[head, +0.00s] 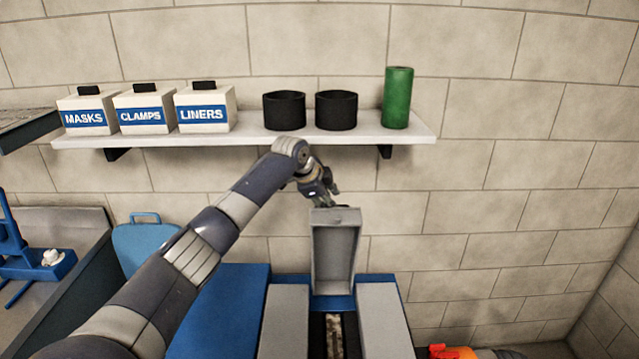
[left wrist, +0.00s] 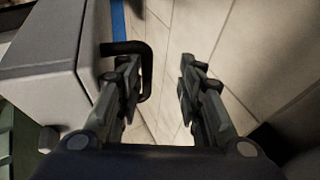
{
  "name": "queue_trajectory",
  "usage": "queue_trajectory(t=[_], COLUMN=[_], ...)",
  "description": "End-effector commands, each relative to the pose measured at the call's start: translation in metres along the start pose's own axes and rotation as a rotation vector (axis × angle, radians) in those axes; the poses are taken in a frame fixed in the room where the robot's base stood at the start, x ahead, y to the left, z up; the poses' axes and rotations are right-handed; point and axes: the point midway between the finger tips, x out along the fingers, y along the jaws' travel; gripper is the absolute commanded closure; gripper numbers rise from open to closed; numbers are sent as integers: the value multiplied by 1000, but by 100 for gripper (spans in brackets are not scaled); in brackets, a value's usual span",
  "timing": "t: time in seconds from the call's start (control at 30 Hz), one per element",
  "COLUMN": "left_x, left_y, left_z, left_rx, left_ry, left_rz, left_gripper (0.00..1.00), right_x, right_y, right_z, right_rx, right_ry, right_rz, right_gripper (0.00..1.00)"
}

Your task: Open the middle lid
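The middle lid (head: 334,255) stands raised, nearly upright, with its hollow grey underside facing me in the head view. Below it the middle compartment (head: 318,335) of the blue chest is uncovered. My left gripper (head: 328,200) is at the lid's top edge, on its far side. In the left wrist view the lid (left wrist: 45,75) fills the left, with a black loop handle (left wrist: 147,68) sticking out. My left gripper (left wrist: 158,95) is open there; the handle's outer bar shows between the fingers, close to the left one. Whether they touch is unclear. My right gripper is out of view.
Grey lids lie shut on the left (head: 285,322) and right (head: 384,322) of the chest. A wall shelf (head: 240,138) above holds labelled boxes (head: 205,108), two black cups (head: 284,110) and a green cylinder (head: 397,97). An orange object (head: 455,352) lies at the lower right.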

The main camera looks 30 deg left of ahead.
Motion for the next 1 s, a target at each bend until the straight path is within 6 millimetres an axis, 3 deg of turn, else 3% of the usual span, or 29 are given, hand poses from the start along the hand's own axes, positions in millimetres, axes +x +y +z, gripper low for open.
queue_trajectory(t=[0.03,0.1,0.4,0.6,1.0], left_x=[-17,-31,-76,-86,-86], left_y=[-11,-12,-8,-7,-6], left_z=[-1,-2,-5,-5,-6], left_rx=[0,-1,0,0,0], left_ry=[7,9,14,13,14], left_rz=[-26,-30,-28,-26,-24], left_gripper=[70,70,70,70,70], right_x=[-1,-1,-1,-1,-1], right_y=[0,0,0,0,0], right_z=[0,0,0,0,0], right_rx=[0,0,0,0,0], right_ry=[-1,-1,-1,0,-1], right_rz=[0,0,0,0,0], right_gripper=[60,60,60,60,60])
